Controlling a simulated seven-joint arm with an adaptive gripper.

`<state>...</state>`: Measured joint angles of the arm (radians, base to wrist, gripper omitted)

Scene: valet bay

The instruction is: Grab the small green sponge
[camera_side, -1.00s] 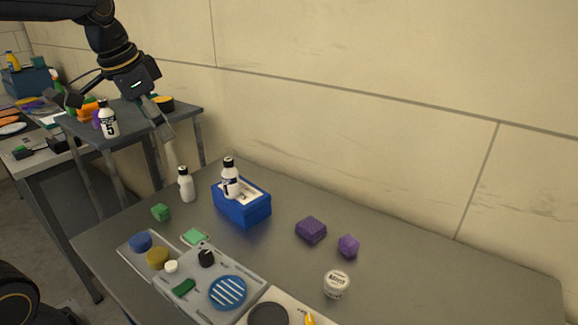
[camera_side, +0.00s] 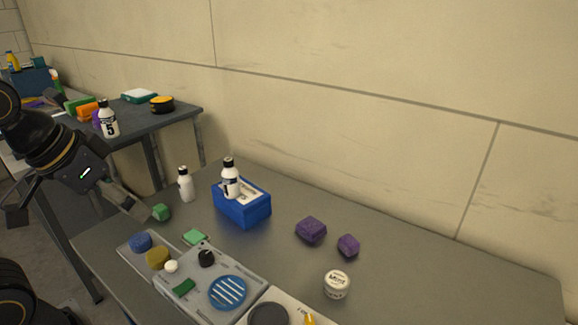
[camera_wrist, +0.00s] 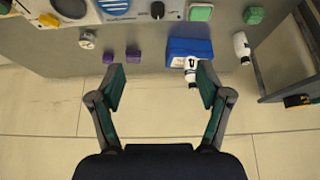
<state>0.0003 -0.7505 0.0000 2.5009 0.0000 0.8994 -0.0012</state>
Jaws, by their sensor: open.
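A small green block (camera_side: 161,212), which looks like a sponge, lies on the grey table near its left edge. In the wrist view it shows at the top right (camera_wrist: 253,15). A flatter light green pad (camera_side: 194,237) lies closer to the trays, and in the wrist view (camera_wrist: 200,12) it is left of the block. My gripper (camera_side: 80,212) is at the table's left side, its fingers spread. One finger appears close to the block in the side view; I cannot tell whether they touch. In the wrist view my gripper (camera_wrist: 161,73) is open and empty, with both green pieces beyond its fingertips.
A white bottle (camera_side: 185,185) stands behind the block. A blue box (camera_side: 243,208) with a bottle on it is to the right. Grey trays (camera_side: 212,300) fill the front. Purple sponges (camera_side: 311,230) and a white jar (camera_side: 337,284) are farther right. A wall runs behind.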

